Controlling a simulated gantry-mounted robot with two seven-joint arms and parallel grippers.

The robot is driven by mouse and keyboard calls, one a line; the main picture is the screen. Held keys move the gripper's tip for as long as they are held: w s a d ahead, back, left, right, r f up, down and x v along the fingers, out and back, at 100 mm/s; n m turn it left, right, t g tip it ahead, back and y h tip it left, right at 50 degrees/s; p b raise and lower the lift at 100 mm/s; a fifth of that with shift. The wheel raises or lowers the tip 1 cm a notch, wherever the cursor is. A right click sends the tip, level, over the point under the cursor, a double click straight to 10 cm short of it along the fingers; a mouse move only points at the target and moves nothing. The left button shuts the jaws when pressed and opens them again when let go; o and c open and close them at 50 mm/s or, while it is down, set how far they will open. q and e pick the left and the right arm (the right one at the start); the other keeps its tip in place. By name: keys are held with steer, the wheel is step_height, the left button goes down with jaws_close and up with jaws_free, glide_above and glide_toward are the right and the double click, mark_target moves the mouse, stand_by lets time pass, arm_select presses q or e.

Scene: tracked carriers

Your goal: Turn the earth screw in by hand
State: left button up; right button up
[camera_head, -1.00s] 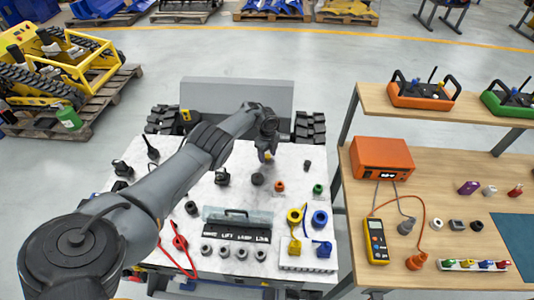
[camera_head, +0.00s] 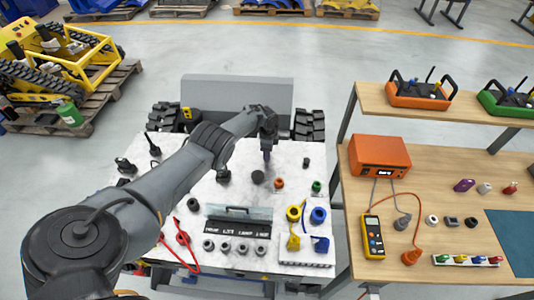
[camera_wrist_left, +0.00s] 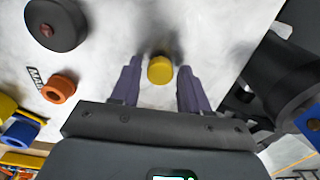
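A small round yellow cap (camera_wrist_left: 160,69), which I take to be the earth screw's head, stands on the white marbled top (camera_head: 230,192) of the carrier. In the left wrist view it lies between the two purple fingers of my left gripper (camera_wrist_left: 160,84), with a narrow gap on each side. The fingers are open and point down at the top. In the head view my left gripper (camera_head: 267,154) is above the back part of the carrier top and hides the cap. Whether the fingertips reach down to the cap's height I cannot tell. My right gripper is not in view.
A black round knob (camera_wrist_left: 56,24) and an orange ring (camera_wrist_left: 60,88) stand near the fingers. Dark parts (camera_wrist_left: 285,75) rise at the wrist view's right. A clear-lidded socket rack (camera_head: 238,222), red leads (camera_head: 183,238) and yellow and blue pieces (camera_head: 305,228) lie towards the front.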

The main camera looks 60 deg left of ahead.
arm_select(q)
steer(key=c, duration=0.6)
steer(key=shift+f+m+b, duration=0.15)
steer(key=shift+m+b, duration=0.35)
steer(key=shift+m, duration=0.2)
steer(key=m+b, duration=0.3)
steer(key=m, duration=0.3)
steer(key=shift+f+b, duration=0.15)
steer(key=shift+b, duration=0.15)
steer(key=shift+r+m+b, duration=0.2)
steer(key=shift+m+b, duration=0.2)
steer(key=shift+m, duration=0.7)
steer(key=shift+r, duration=0.15)
